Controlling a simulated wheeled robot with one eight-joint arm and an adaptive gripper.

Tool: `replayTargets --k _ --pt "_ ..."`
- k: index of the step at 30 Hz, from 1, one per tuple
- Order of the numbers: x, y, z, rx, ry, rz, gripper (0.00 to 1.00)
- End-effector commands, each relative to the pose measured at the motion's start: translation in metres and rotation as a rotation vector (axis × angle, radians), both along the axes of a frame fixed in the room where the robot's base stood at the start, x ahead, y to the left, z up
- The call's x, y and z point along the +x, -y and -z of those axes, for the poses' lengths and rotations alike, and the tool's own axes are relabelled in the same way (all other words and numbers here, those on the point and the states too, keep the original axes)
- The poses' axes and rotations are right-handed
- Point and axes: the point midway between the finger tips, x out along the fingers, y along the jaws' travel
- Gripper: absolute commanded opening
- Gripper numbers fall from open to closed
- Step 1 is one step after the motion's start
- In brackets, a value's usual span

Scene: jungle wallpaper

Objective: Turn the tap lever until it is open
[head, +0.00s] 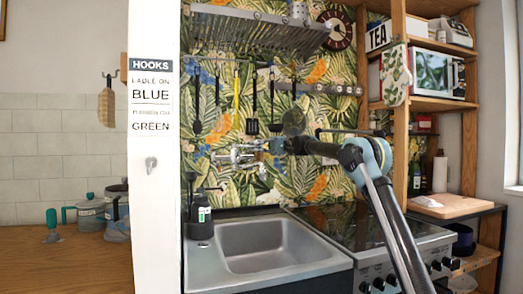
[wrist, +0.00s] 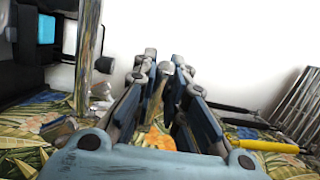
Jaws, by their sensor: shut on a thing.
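The silver tap (head: 240,154) is mounted on the patterned wall above the sink (head: 262,246). My gripper (head: 264,146) reaches in from the right at the tap's right side. In the wrist view its two blue-grey fingers (wrist: 164,66) close in on a thin metallic piece, the tap lever (wrist: 158,92). The fingers hide much of the lever, and its exact angle cannot be told. The tap's spout and body are small and partly lost against the wallpaper.
Utensils hang on a rail above the tap, including a yellow one (head: 236,88), which also shows in the wrist view (wrist: 265,146). A dark soap bottle (head: 200,217) stands left of the sink. The black hob (head: 345,225) lies right of it. A white post (head: 153,200) stands at the left.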

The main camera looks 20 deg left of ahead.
Motion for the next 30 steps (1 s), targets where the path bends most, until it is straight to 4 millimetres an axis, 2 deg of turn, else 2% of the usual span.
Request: replayTargets --k 13,14,16,23,24,28,30 --pt "0.0004 -0.0017 0.0032 -0.005 0.002 -0.005 0.00" --pt "0.0004 -0.0017 0.0032 -0.005 0.002 -0.005 0.19" --pt "0.0002 -0.0019 0.0027 -0.004 0.002 -0.005 0.33" --pt "-0.0010 -0.0026 0.0011 -0.002 0.001 -0.006 0.33" --pt "-0.0011 -0.0026 0.0009 -0.002 0.001 -0.006 0.29" --pt "-0.0019 0.0006 0.0001 -0.006 0.006 0.000 0.00" --pt "-0.0035 0.0056 0.0001 -0.015 0.015 0.009 0.00"
